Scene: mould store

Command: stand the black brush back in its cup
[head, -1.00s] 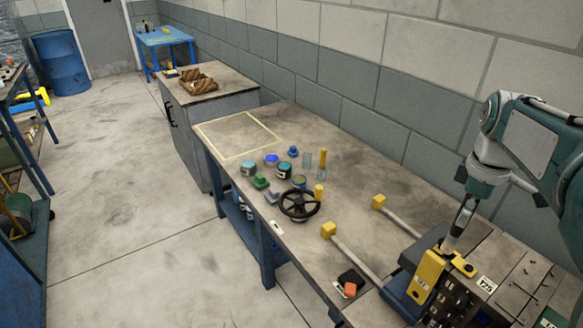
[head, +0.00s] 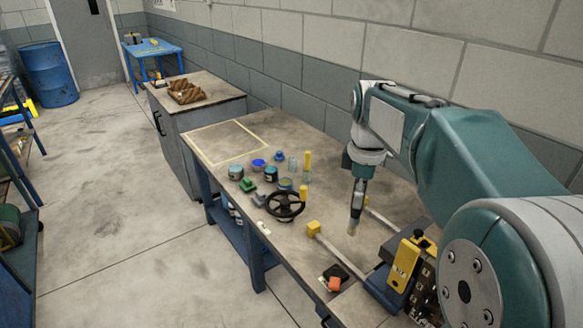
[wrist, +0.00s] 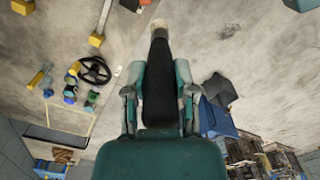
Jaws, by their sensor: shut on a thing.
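My gripper (head: 358,192) points down over the bench, beyond the yellow clamp block. In the wrist view my gripper (wrist: 161,92) is shut on the black brush (wrist: 159,75), which runs lengthwise between the fingers with its pale tip away from the palm. In the head view the pale end of the brush (head: 353,229) hangs below the fingers, apparently above the bench top. Small clear cups stand at the middle of the bench: one looks empty (head: 292,164), another (head: 306,176) has a yellow stick in it. I cannot tell which is the brush's cup.
A black handwheel (head: 284,204), several tins and a green block (head: 248,185) crowd the bench middle. Yellow-ended bars (head: 335,247) and a yellow clamp (head: 404,266) are near my gripper. A yellow-outlined area (head: 225,143) at the far end is clear.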

